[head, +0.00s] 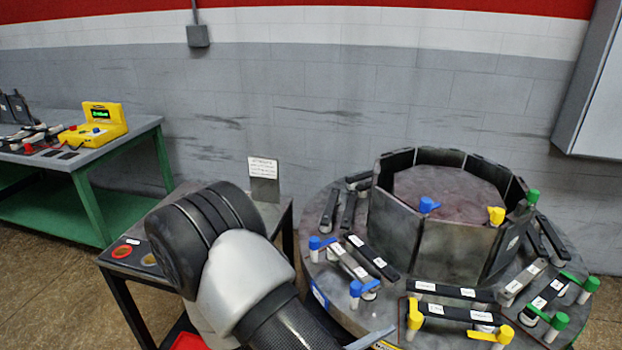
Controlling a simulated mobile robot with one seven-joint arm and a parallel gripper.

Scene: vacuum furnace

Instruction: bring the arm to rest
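My arm rises from the bottom middle of the head view, with a black and white joint in front of a small dark side table (270,212). The gripper itself is not in view. A thin grey piece shows at the bottom edge, and I cannot tell what it belongs to. To the right of my arm stands the round vacuum furnace (340,295), with a ring of upright dark panels (398,220) around a reddish-brown centre (450,190). Black labelled bars (374,257) and blue, yellow and green handles lie around its rim.
A green-framed workbench (95,200) with a yellow meter (97,122) stands at the left. A grey cabinet (595,95) hangs at the upper right. Floor (50,285) is clear at lower left.

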